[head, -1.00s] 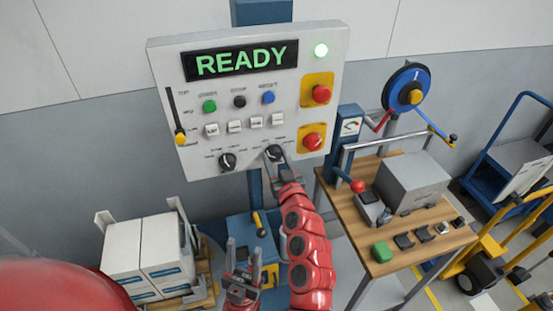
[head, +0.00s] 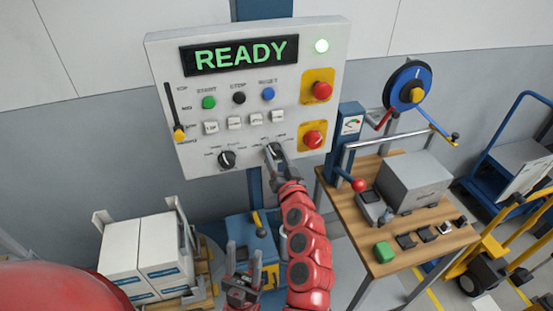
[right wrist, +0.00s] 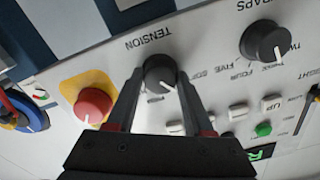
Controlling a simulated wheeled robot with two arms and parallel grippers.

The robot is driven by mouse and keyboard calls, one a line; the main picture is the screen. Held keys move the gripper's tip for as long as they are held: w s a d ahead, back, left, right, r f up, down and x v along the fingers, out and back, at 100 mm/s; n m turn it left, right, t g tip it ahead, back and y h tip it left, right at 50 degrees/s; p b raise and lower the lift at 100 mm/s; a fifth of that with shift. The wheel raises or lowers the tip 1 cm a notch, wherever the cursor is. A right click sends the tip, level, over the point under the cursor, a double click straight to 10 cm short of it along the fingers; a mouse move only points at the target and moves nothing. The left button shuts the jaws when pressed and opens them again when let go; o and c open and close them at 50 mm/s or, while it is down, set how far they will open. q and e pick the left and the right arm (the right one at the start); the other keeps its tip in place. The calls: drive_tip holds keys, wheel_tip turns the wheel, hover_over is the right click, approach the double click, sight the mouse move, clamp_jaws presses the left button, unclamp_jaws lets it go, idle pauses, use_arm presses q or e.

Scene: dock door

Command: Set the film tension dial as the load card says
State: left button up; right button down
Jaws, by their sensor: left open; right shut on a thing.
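The dial also shows in the head view (head: 274,149). My left gripper (head: 244,256) is open and empty, low in front of the panel. I cannot make out a readable load card.
The black STRAPS dial (right wrist: 265,40) is beside the tension dial. The display (head: 240,55) reads READY with a green lamp lit. A wooden table (head: 400,255) stands right; white boxes (head: 145,250) lie left.

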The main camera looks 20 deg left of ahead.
drive_tip(key=shift+f+m, duration=0.1)
drive_tip(key=shift+m, duration=1.2)
drive_tip(key=shift+c, duration=1.4)
unclamp_jaws()
